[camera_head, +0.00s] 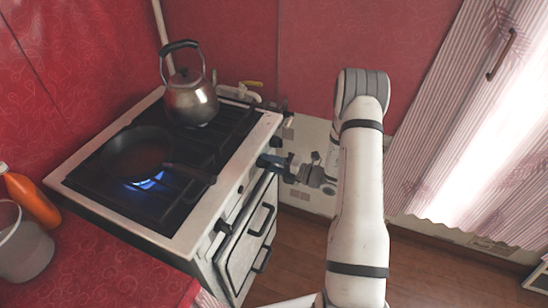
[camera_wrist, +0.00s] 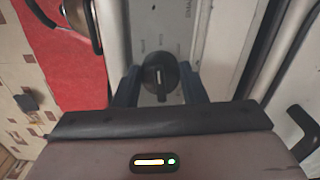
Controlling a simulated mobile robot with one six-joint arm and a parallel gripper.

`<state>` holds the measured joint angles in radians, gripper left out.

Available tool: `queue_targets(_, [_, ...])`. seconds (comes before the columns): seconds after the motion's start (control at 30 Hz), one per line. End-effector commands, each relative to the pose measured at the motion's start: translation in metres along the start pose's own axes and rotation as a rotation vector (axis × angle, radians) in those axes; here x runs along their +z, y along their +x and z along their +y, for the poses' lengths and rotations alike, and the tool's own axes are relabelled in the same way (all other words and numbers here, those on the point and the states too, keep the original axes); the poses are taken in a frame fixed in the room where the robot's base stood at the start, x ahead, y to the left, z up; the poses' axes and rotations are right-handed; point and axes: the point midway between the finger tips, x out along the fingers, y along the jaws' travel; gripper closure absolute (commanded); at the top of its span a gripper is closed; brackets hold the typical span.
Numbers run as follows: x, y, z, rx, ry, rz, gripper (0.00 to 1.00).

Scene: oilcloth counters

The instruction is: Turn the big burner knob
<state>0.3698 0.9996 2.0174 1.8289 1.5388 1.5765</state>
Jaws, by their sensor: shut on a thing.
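The big burner knob (camera_wrist: 158,82), round and dark with a pale line on its raised grip, is on the stove's front panel in the wrist view. The line runs nearly upright in that view. My gripper (camera_wrist: 158,70) has one dark finger on each side of the knob and is shut on it. In the head view my gripper (camera_head: 270,162) reaches in from the right to the front of the stove (camera_head: 190,235), and its fingers hide most of the knob. A blue flame (camera_head: 148,182) burns under the front of the frying pan.
A black frying pan (camera_head: 135,152) and a metal kettle (camera_head: 190,98) stand on the stove. Another knob (camera_head: 222,226) and the oven door handles (camera_head: 262,218) stick out of the front. An orange bottle (camera_head: 33,200) and a grey pot (camera_head: 22,250) are at left.

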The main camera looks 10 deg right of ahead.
Motion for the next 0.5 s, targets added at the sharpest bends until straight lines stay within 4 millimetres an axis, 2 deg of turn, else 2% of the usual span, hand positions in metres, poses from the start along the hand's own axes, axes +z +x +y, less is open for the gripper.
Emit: queue_targets(0.5, [-0.0026, 0.0024, 0.0004, 0.002, 0.116, 0.009, 0.85])
